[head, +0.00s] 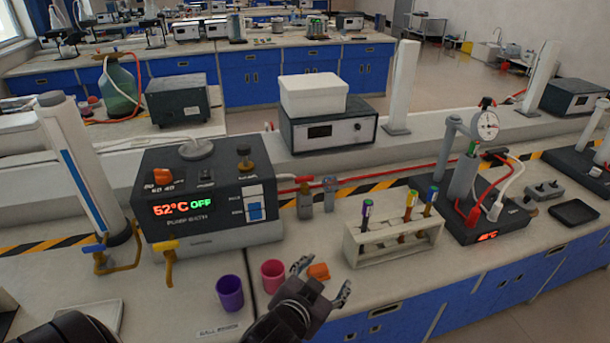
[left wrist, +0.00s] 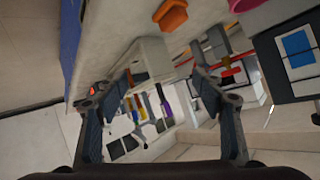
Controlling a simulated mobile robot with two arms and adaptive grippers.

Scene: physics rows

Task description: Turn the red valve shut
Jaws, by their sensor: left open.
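The red valve (head: 304,181) has a red handle on a small grey body, on the bench right of the pump bath, beside the red hose. A similar valve with a grey-blue handle (head: 330,183) stands just right of it. My left gripper (head: 322,279) is open and empty, above the front of the bench, nearer than the red valve and apart from it. My right gripper is not seen.
An orange block (head: 318,271) lies by my left fingers, with a pink cup (head: 272,275) and a purple cup (head: 229,293) to the left. The tube rack (head: 372,250) stands to the right. The pump bath (head: 207,205) stands left of the valve.

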